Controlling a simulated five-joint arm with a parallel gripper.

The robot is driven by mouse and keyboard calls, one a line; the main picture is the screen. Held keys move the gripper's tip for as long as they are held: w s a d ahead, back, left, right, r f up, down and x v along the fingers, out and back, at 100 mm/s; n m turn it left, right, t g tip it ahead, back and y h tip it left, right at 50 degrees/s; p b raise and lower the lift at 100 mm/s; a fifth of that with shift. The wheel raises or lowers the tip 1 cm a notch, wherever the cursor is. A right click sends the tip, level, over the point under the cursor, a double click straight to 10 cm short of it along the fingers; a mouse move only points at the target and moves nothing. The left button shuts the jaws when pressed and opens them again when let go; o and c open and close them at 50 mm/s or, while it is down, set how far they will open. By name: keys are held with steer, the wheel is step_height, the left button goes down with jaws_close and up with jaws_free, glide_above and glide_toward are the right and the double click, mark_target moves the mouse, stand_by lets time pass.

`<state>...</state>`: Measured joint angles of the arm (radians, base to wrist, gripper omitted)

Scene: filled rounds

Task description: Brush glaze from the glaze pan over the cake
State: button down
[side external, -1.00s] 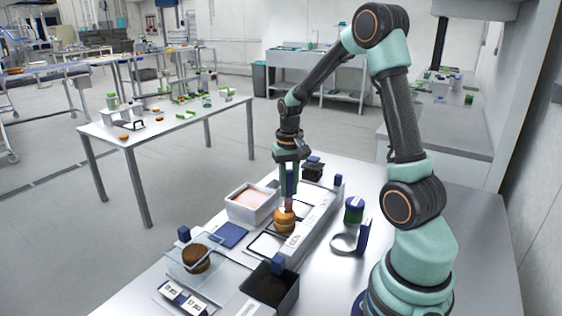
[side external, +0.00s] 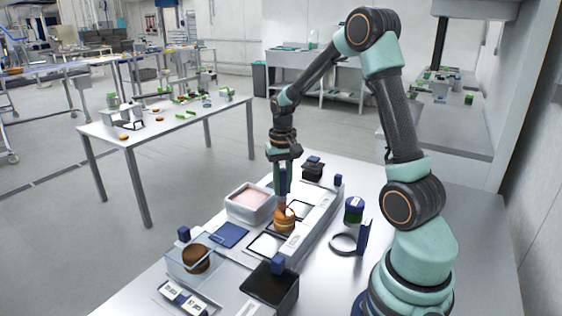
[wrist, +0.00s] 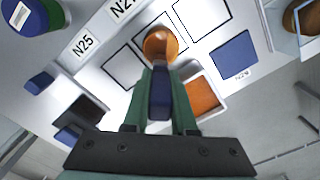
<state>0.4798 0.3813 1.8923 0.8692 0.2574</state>
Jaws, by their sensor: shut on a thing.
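My gripper (side external: 282,172) is shut on a brush with a blue handle (wrist: 160,92), held upright. The cake (side external: 284,221) is an orange-brown round on the white board. The brush's lower end is over the cake's top in the side view; I cannot tell whether it touches. In the wrist view the cake (wrist: 161,43) shows just beyond the handle, and the bristles are hidden. The glaze pan (side external: 246,213) is a white tray with pinkish-orange glaze (side external: 250,195), left of the cake. The pan (wrist: 215,112) also shows right of my fingers in the wrist view.
A dark open box (side external: 270,288) stands at the front. A ring stand (side external: 345,243) and a green-and-blue jar (side external: 353,212) are at right. A blue square (side external: 231,235) lies near outlined squares.

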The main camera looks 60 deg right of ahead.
steer(key=shift+s+a, duration=1.3)
steer(key=shift+s, duration=0.15)
steer(key=shift+w+d, duration=1.35)
steer(key=shift+w, duration=0.15)
steer(key=shift+s+a, duration=1.3)
steer(key=shift+s, duration=0.15)
steer(key=shift+a, duration=0.2)
steer(key=shift+w+a, duration=0.2)
steer(key=shift+w, duration=0.4)
steer(key=shift+w+d, duration=1.3)
steer(key=shift+w, duration=0.1)
steer(key=shift+s+a, duration=1.3)
steer(key=shift+s, duration=0.2)
steer(key=shift+w+d, duration=1.3)
steer(key=shift+w, duration=0.2)
step_height(320, 180, up, 8)
